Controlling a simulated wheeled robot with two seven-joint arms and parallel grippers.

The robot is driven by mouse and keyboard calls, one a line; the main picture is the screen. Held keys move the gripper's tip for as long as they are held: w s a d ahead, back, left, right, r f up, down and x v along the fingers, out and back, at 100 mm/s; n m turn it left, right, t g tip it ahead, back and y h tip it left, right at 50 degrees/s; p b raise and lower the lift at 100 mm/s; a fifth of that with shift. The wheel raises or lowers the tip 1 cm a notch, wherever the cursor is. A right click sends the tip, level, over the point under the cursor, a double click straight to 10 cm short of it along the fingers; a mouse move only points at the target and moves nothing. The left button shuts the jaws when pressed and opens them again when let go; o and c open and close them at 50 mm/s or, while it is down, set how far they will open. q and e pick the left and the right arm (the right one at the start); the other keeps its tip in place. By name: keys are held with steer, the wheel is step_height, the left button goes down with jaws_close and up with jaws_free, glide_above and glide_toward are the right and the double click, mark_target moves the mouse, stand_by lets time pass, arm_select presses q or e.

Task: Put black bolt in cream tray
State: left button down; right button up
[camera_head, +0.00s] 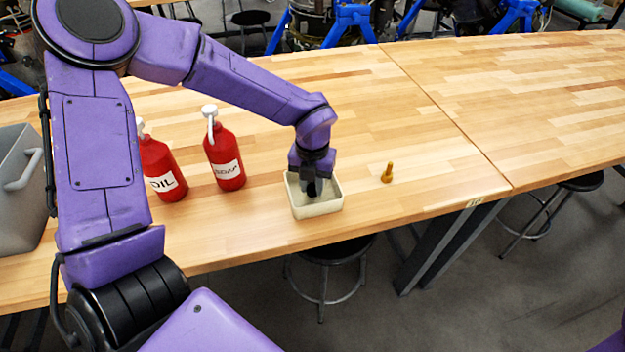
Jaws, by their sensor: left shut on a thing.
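The cream tray (318,209) stands on the wooden table near its front edge. My left gripper (313,188) points down into the tray, with its fingertips inside the rim. It is shut on a dark thing that looks like the black bolt, but the bolt is small and hard to tell apart from the dark fingers. Whether the bolt touches the tray floor cannot be told. My right gripper is not in view.
A brass-coloured bolt (387,173) stands on the table right of the tray. Two red bottles (224,158) (160,168) stand to the left, and a grey bin (20,190) is at the far left. The table's right part is clear.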

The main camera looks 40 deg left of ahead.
arm_select(q)
steer(key=shift+w+f, duration=0.1)
steer(key=shift+f, duration=0.2)
steer(key=shift+f, duration=0.15)
steer(key=c, duration=0.9)
jaws_free()
steer(key=shift+r, duration=0.4)
step_height(320, 180, up, 12)
steer(key=shift+f+b, duration=0.15)
steer(key=shift+b, duration=0.8)
